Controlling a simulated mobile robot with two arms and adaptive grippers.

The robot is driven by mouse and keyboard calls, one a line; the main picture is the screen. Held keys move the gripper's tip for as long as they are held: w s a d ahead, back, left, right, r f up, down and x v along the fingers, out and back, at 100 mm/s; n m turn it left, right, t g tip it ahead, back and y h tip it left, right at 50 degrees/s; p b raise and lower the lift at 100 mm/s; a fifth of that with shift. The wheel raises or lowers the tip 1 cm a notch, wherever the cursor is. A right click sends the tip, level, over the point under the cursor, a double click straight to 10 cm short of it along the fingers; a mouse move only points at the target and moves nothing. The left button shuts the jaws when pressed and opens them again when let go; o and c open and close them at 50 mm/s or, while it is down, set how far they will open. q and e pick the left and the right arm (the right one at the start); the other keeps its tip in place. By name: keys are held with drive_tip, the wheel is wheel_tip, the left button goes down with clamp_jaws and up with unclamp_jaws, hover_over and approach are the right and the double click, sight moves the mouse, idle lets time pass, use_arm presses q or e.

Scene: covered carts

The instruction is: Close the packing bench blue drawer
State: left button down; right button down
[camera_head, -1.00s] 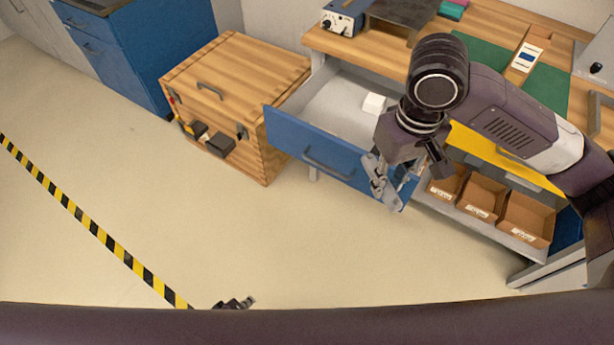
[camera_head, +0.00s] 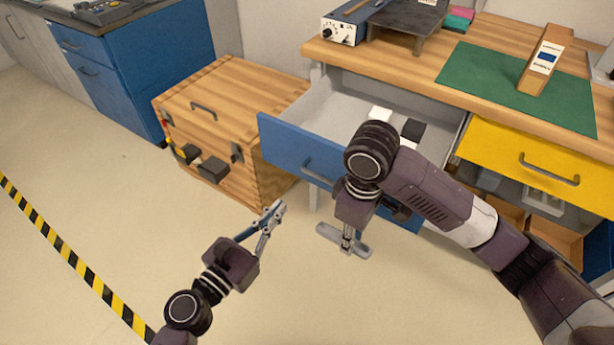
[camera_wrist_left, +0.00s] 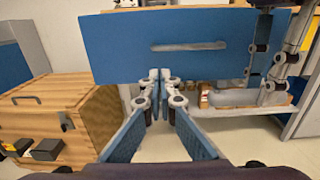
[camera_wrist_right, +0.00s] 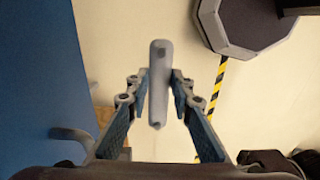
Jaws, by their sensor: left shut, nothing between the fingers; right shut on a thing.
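The packing bench's blue drawer (camera_head: 290,150) stands pulled out, with a white item (camera_head: 380,114) and a dark item (camera_head: 412,130) inside. Its grey handle (camera_head: 318,176) is partly hidden by my right arm. My left gripper (camera_head: 270,218) is shut and empty, in front of and below the drawer front. In the left wrist view, the blue front (camera_wrist_left: 125,45) and handle (camera_wrist_left: 188,46) are just beyond the left fingertips (camera_wrist_left: 160,78). My right gripper (camera_head: 347,236) is shut on a grey bar-shaped object (camera_wrist_right: 157,60), in front of the drawer.
A yellow drawer (camera_head: 525,155) is at the right under the bench top (camera_head: 440,65). A wooden chest (camera_head: 225,105) stands left of the blue drawer. Blue cabinets (camera_head: 135,60) are further left. The floor (camera_head: 110,210) in front is free, with a striped line (camera_head: 75,262).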

sight(314, 167)
use_arm(q)
drive_tip(key=p+x, duration=0.1)
drive_tip(key=x, duration=1.1)
drive_tip(key=shift+w+d, duration=0.15)
drive_tip(key=shift+w, duration=0.05)
use_arm(e)
drive_tip(key=shift+r, duration=0.7)
